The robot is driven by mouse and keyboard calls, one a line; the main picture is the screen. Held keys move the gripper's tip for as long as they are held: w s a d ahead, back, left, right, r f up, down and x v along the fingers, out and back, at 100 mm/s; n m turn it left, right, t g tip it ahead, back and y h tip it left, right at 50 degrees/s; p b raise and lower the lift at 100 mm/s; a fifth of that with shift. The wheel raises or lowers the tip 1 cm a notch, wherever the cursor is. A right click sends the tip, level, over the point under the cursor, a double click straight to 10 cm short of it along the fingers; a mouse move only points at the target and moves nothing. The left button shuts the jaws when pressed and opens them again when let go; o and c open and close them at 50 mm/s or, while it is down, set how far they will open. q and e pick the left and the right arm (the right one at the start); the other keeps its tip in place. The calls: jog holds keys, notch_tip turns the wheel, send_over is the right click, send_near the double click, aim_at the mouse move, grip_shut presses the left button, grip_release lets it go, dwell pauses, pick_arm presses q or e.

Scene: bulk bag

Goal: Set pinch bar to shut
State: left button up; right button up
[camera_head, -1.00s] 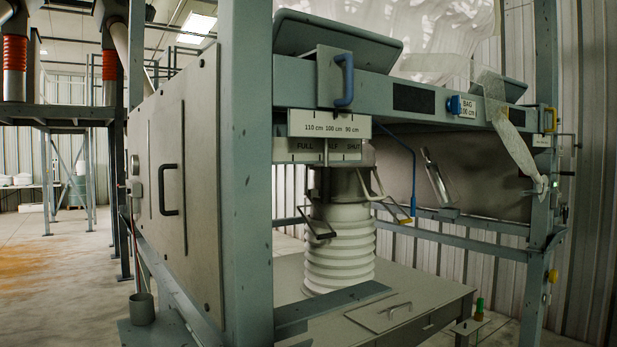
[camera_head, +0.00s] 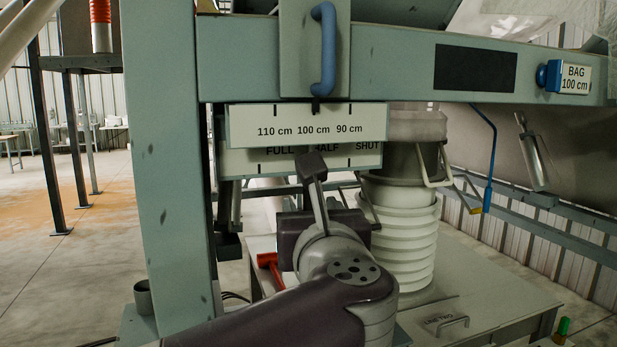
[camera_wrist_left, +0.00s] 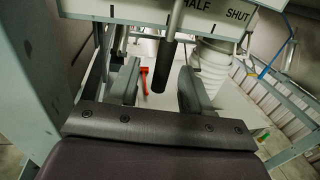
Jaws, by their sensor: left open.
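The pinch bar's dark grip (camera_wrist_left: 163,66) hangs on a pale rod in the left wrist view, beside the left end of the word HALF on the scale plate. The plate (camera_head: 237,162) reads FULL, HALF, SHUT in the head view; part of it is hidden by my arm. My left gripper (camera_wrist_left: 159,84) is open, with one finger on each side of the grip in the picture. I see no contact and cannot tell the depth between them. In the head view my left gripper body (camera_head: 290,228) hides its fingers and the grip. My right gripper is not in view.
The thick frame post (camera_head: 170,170) stands left of my arm, and the crossbeam (camera_head: 395,60) with a blue handle (camera_head: 325,50) runs above. The ribbed white spout (camera_head: 405,245) stands close on the right. A red-handled thing (camera_head: 268,268) lies low behind my gripper.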

aim_at(311, 200)
pick_arm(q)
jog(key=w, duration=0.2)
jog(key=w+p, duration=0.1)
jog(key=w, duration=0.3)
jog(key=shift+d+p, duration=0.3)
jog(key=shift+p, duration=0.1)
jog(key=shift+w+a+f, duration=0.1)
jog(key=shift+w, duration=0.05)
jog(key=shift+s+a, duration=0.2)
jog(key=shift+a, duration=0.1)
jog(key=shift+w+d, duration=0.15)
grip_shut()
jog(key=w+d, duration=0.2)
jog(key=d, duration=0.4)
jog(key=shift+d, duration=0.3)
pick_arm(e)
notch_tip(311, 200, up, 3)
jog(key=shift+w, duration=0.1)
pick_arm(q)
grip_release()
jog(key=shift+d, duration=0.1)
jog(key=shift+w+d, duration=0.15)
jog(key=shift+d, duration=0.1)
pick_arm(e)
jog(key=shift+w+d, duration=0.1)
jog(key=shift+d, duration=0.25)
